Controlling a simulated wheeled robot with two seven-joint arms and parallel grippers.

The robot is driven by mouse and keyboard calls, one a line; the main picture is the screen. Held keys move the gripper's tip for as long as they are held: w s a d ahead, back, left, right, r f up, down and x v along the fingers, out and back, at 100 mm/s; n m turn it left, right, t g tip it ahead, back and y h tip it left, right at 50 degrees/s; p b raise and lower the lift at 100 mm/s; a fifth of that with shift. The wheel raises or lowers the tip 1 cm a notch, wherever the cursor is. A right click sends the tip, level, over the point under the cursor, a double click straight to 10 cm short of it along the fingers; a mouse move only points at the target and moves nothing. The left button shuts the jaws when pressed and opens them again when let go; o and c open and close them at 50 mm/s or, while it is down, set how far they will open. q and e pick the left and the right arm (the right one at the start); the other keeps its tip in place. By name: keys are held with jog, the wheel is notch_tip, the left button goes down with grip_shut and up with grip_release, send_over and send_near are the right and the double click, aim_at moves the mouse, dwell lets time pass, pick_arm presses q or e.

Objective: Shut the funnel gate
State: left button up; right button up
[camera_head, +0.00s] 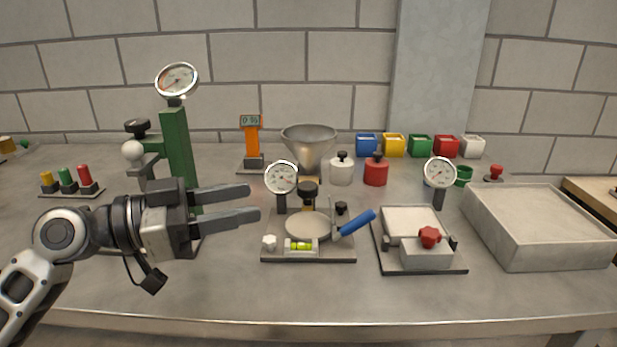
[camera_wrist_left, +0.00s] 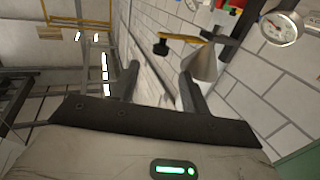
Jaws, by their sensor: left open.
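The grey metal funnel (camera_head: 309,139) stands at the back middle of the table, narrow end down. Its lower part is mostly hidden behind a round dial and a black knob in the head view. In the left wrist view the funnel (camera_wrist_left: 203,65) shows with a yellow bar (camera_wrist_left: 182,37) sticking out beside it and a black knob (camera_wrist_left: 160,46) at the bar's end. This looks like the gate, but how far it is open I cannot tell. My left gripper (camera_head: 254,201) is open and empty, left of and nearer than the funnel, touching nothing. My right gripper is out of view.
A levelling plate with a dial and blue handle (camera_head: 358,222) stands in front of the funnel. A green dial post (camera_head: 180,150) is behind my left gripper. White and red weights (camera_head: 376,172) stand right of the funnel. The table's front strip is clear.

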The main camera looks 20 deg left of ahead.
aim_at(300, 187)
pick_arm(q)
jog(key=p+x, duration=0.4)
jog(key=x, duration=0.5)
jog(key=shift+w+r, duration=0.15)
jog(key=shift+w, duration=0.05)
jog(key=shift+w+d, duration=0.35)
jog(key=shift+d, duration=0.1)
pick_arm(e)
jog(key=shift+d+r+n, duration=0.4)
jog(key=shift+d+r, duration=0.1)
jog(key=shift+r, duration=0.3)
